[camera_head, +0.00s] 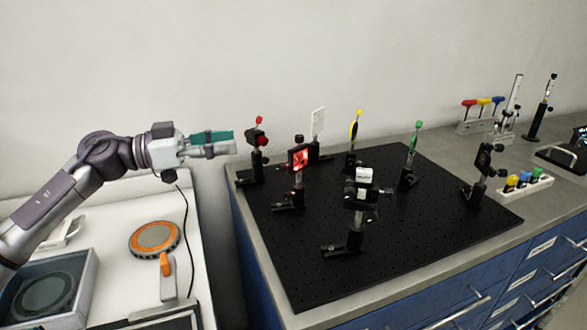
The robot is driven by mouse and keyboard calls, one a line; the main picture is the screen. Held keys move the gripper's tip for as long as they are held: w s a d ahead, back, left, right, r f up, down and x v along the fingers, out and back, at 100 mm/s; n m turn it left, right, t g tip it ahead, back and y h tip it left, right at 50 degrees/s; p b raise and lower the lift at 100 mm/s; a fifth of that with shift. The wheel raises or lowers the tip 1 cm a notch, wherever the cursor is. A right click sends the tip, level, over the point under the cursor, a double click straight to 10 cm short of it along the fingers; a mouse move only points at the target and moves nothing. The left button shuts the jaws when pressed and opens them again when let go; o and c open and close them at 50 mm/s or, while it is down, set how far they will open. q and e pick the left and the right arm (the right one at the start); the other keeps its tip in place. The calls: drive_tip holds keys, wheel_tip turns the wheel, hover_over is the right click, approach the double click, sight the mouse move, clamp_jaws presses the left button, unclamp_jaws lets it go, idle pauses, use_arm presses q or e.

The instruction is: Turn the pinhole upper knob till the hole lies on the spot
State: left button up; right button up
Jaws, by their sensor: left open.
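What looks like the pinhole mount (299,160) stands on a post at the left part of the black breadboard. Its dark square face is lit with a red patch, and a dark knob (299,139) sits on top. The hole and the exact spot are too small to tell apart. My left gripper (230,142), with teal on its fingers, points right in the air, to the left of the mount and apart from it. It is open, with nothing visible in it. My right gripper is not in view.
A mount with a red knob (257,139) stands between my left gripper and the lit mount. Several other post mounts stand on the breadboard (300,270), including a black-and-white one (361,195) in front. A white side table (200,270) holds an orange-rimmed disc (154,239).

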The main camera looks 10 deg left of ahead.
sight(299, 139)
use_arm(q)
drive_tip(key=x, duration=0.4)
drive_tip(key=p+x, duration=0.1)
drive_tip(key=x, duration=0.4)
drive_tip(key=f+x, duration=0.1)
drive_tip(key=x, duration=0.4)
drive_tip(key=shift+p, duration=0.35)
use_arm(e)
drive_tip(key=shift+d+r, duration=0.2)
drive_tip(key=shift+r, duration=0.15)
use_arm(q)
drive_tip(key=shift+a, duration=0.1)
